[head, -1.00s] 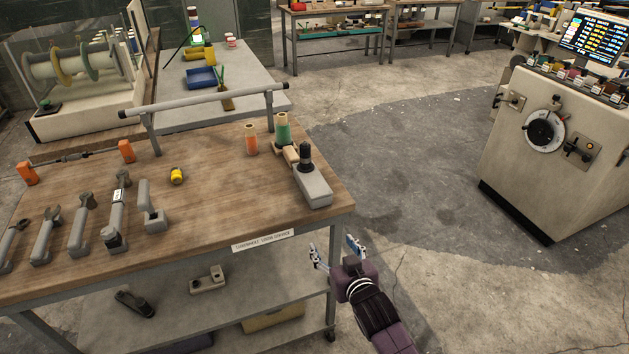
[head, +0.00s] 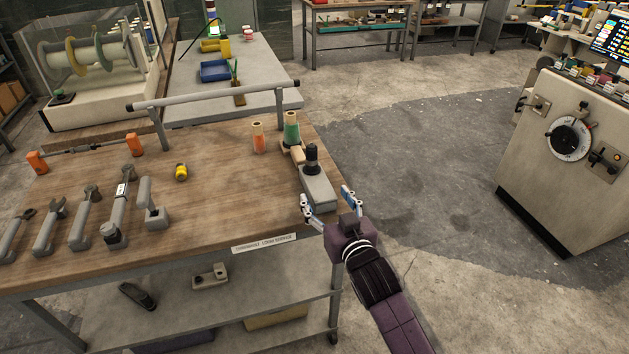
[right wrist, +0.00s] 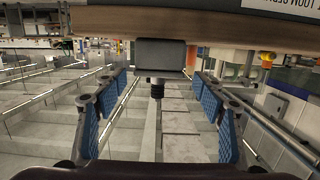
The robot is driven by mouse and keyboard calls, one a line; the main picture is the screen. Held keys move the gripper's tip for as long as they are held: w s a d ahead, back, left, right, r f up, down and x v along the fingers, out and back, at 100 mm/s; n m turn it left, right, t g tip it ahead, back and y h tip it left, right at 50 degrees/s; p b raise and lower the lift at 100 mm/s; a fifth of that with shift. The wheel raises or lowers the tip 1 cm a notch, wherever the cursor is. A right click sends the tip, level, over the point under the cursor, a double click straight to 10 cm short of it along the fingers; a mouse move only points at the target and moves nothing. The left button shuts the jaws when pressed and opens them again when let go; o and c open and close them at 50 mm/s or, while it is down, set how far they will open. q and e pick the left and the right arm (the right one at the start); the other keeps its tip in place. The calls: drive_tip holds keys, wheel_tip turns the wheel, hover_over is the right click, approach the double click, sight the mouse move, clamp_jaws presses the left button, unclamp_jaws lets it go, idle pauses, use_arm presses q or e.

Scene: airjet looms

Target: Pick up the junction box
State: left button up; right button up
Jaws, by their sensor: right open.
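A grey box with a black fitting on top, which looks like the junction box (head: 319,190), sits at the right front corner of the wooden workbench. My right gripper (head: 327,200) is open at the box's near end, with one finger towards each side of it. In the right wrist view, which appears upside down, the junction box (right wrist: 160,53) lies ahead, between the open fingers of my right gripper (right wrist: 160,100), with gaps on both sides. I cannot tell whether the fingertips overlap the box. My left gripper is not in view.
The workbench (head: 215,225) holds green and orange cones (head: 291,130) behind the box, a yellow part (head: 181,172) and several grey tools at left. A grey rail (head: 215,96) runs along its back. A beige machine (head: 560,155) stands at right. Floor between is clear.

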sight(319, 184)
drive_tip(key=shift+r+x, duration=0.2)
drive_tip(key=shift+x, duration=1.15)
drive_tip(key=shift+f+x, duration=0.2)
drive_tip(key=shift+x, duration=2.5)
drive_tip(key=shift+d, duration=0.1)
drive_tip(key=shift+r, duration=0.1)
drive_tip(key=c, duration=1.4)
